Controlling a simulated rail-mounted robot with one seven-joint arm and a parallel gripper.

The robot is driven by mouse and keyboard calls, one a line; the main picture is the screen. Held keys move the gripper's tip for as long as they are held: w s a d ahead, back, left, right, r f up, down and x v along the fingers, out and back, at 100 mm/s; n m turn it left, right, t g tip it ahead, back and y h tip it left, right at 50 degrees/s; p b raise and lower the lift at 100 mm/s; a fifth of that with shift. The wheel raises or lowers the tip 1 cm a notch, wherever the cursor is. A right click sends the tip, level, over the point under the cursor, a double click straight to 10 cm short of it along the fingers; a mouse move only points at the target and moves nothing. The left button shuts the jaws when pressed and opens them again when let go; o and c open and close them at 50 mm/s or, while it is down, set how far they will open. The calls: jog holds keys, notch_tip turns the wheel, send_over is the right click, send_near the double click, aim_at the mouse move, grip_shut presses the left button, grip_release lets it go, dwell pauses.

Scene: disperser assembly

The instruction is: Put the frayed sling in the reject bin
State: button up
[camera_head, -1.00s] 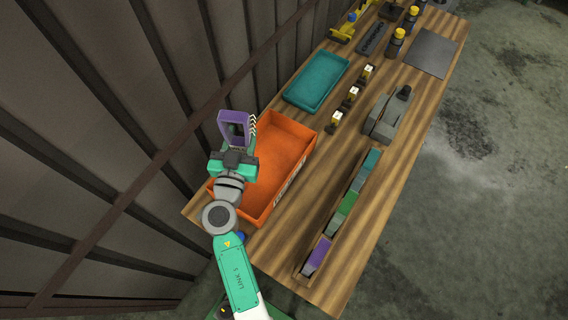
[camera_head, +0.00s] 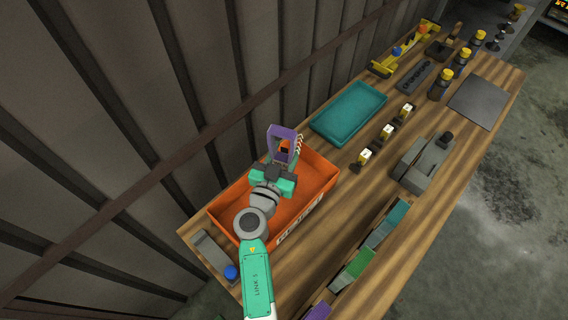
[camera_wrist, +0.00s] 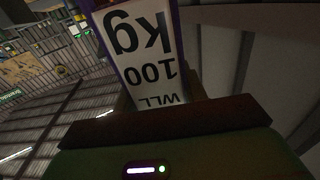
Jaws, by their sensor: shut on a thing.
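My gripper (camera_head: 276,174) is shut on a purple sling (camera_head: 273,143), held up as a tall loop. Pale ragged marks run along the sling's right edge. In the wrist view its white label (camera_wrist: 150,50), reading "WLL 100 kg" upside down, sits between purple edges. The orange bin (camera_head: 318,175) stands on the wooden bench with white lettering on its front wall. In the head view the gripper and sling overlap the bin's far back part; their height above it is hard to tell. My arm hides part of the bin.
A teal tray (camera_head: 348,110) lies beyond the bin. A slotted rack holds teal, green (camera_head: 353,267) and purple slings at the front. A grey device (camera_head: 424,163) and small yellow-and-black items (camera_head: 387,132) stand to the right. A grey box with a blue button (camera_head: 231,272) is at the near left.

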jog(key=shift+f+b, duration=0.3)
jog(key=shift+f, duration=1.5)
jog(key=o, duration=1.3)
jog(key=shift+r, duration=0.15)
jog(key=v, duration=0.7)
jog(key=shift+s, duration=0.25)
jog(key=shift+a, duration=0.1)
